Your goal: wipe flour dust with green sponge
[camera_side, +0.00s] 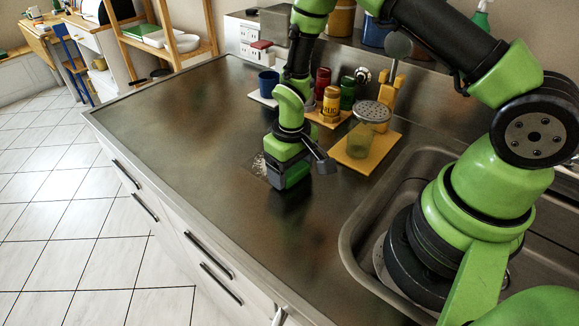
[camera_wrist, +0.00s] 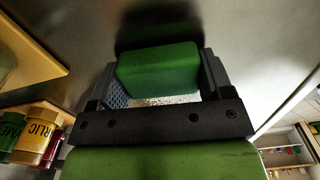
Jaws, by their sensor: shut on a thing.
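My gripper (camera_side: 288,178) is shut on the green sponge (camera_side: 298,174), low over the dark metal worktop. In the wrist view the sponge (camera_wrist: 158,68) sits between the two dark fingers of the gripper (camera_wrist: 160,78). I cannot tell whether the sponge touches the worktop. The flour dust (camera_side: 258,165) is a pale speckled patch just left of the gripper, partly hidden by it. The dust (camera_wrist: 168,100) also shows in the wrist view between the sponge and the gripper's crossbar.
Right of the gripper, a glass shaker (camera_side: 369,125) stands on a yellow board (camera_side: 355,158). Spice jars (camera_side: 330,105) and a blue mug (camera_side: 268,82) stand behind. The sink (camera_side: 350,225) is at the right. The worktop (camera_side: 165,115) is clear to the left.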

